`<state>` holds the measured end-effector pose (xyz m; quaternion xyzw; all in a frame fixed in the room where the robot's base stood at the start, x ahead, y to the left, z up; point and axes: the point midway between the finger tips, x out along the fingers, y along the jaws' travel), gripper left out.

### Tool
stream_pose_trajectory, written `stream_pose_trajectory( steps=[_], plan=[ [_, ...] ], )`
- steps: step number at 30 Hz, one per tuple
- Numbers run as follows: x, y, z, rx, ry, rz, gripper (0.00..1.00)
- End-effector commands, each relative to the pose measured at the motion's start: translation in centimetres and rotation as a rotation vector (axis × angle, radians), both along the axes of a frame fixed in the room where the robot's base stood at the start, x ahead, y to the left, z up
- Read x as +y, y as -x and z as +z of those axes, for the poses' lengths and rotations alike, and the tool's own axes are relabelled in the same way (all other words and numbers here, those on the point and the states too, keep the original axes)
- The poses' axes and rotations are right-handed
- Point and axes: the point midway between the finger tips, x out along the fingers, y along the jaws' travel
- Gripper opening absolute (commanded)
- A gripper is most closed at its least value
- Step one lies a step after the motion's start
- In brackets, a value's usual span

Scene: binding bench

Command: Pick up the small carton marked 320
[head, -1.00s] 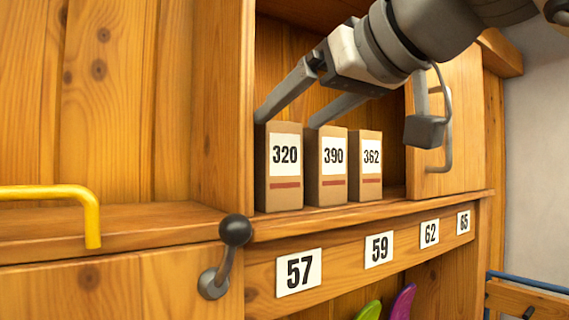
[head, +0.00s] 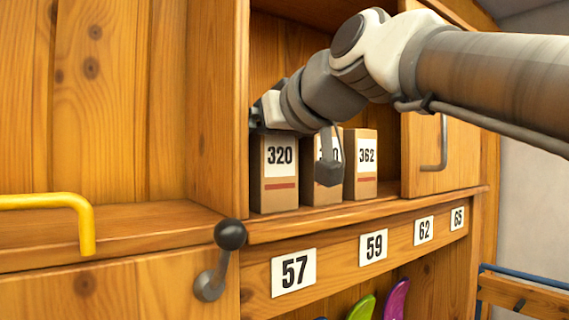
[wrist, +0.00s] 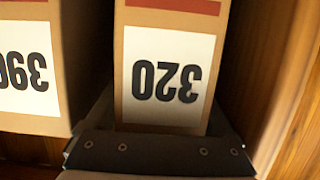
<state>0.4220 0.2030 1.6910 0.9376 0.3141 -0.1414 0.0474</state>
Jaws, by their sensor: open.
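The small carton marked 320 (head: 281,185) stands upright on the shelf, leftmost in a row of brown cartons. In the wrist view its label (wrist: 166,80) shows upside down and fills the middle. My gripper (wrist: 165,128) is open there, with dark finger parts on both sides of the carton's top end. I cannot tell whether they touch it. In the head view my gripper (head: 268,110) is at the carton's top, and its fingertips are hidden.
The carton marked 390 (head: 322,192), partly covered by my wrist, and the carton marked 362 (head: 366,180) stand to the right. The cubby's wooden side wall (head: 222,100) is close on the left. A yellow handle (head: 85,225) and a dark-knobbed lever (head: 230,235) stick out at lower left.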

Motion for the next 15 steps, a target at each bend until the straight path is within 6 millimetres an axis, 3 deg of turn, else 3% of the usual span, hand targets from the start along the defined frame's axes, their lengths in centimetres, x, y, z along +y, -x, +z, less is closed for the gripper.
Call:
stream_pose_trajectory(
  steps=[2, 15],
  plan=[
    [-0.01, 0.01, -0.02, 0.0, 0.0, 0.0, 0.88],
    [-0.05, 0.04, 0.01, 0.0, 0.0, 0.0, 0.08]
  ],
)
